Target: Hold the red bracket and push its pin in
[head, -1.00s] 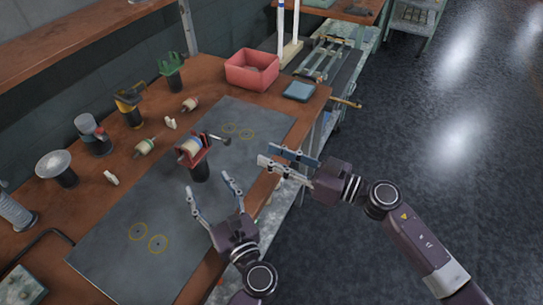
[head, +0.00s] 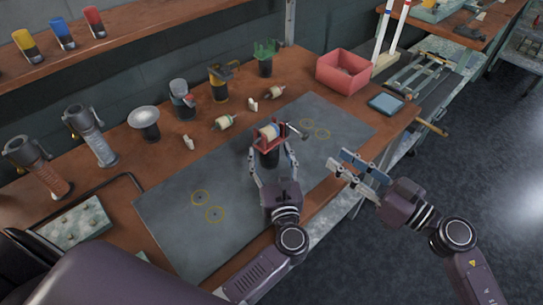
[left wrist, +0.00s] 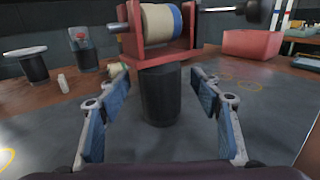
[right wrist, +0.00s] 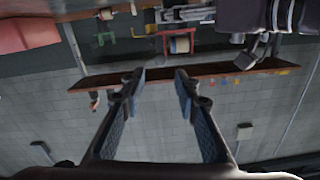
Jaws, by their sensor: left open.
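The red bracket (head: 267,144) stands upright on a black cylindrical base (left wrist: 160,98) on the grey mat, with a cream and blue spool (head: 268,132) between its cheeks. A pin with a dark knob (head: 297,131) sticks out of its right side; the pin's rod also shows in the left wrist view (left wrist: 221,9). My left gripper (head: 271,156) is open, its fingers on either side of the black base, below the bracket, with gaps showing in the left wrist view. My right gripper (head: 340,160) is open and empty, right of the bracket, near the table's front edge.
A red bin (head: 343,72) and a blue-grey pad (head: 386,104) lie at the back right. Several holders, small spools and white pieces line the back of the table. The grey mat (head: 180,225) is clear left of the bracket.

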